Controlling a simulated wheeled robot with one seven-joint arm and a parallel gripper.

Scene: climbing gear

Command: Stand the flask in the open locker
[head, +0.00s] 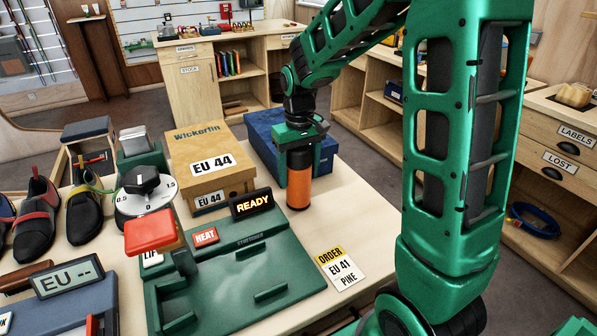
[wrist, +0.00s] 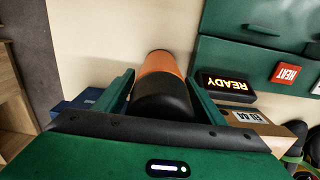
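The flask (head: 299,186) is an upright cylinder with an orange body and a black upper part. It stands on, or just over, the pale bench top, right of the tan shoe box. My gripper (head: 297,150) points down at its top, with a finger on either side of the black part. In the wrist view the flask (wrist: 160,64) lies between the two green fingers, very close to both. I cannot tell whether they press on it. The flask's far side is hidden. I cannot make out an open locker in either view.
A green stretcher base (head: 235,270) with a lit READY sign (head: 251,203) is left of the flask. A blue box (head: 328,153) is close behind my gripper. An order card (head: 339,268) lies in front. Shelved counters (head: 375,110) stand beyond the bench; grey floor lies between.

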